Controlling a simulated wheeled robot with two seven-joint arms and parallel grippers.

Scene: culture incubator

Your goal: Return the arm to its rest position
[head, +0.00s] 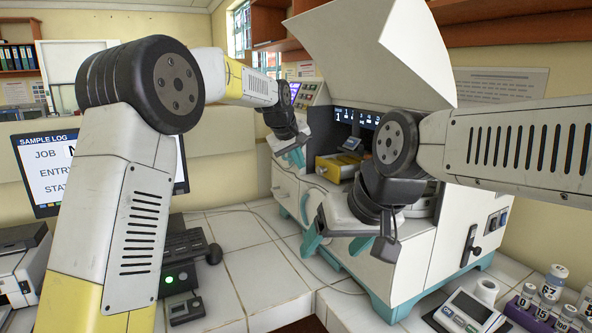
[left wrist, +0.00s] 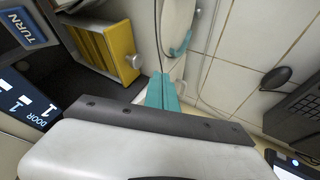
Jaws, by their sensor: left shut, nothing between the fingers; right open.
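My left arm comes in from the left and reaches up and across to the incubator (head: 425,250). My left gripper (head: 297,158) is beside the incubator's upper left front, near its open bay. Its teal fingertips (left wrist: 162,92) are together and empty in the left wrist view. My right gripper (head: 338,245) is lower, in front of the incubator, with its teal fingertips apart and nothing visible between them. My right arm hides part of the incubator's front.
The incubator's white lid (head: 385,45) stands raised. A yellow rack (head: 335,168) sits in its dark bay and also shows in the left wrist view (left wrist: 103,50). A monitor (head: 40,180) stands left. Capped vials (head: 552,285) stand front right. Tiled counter (head: 245,270) lies between.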

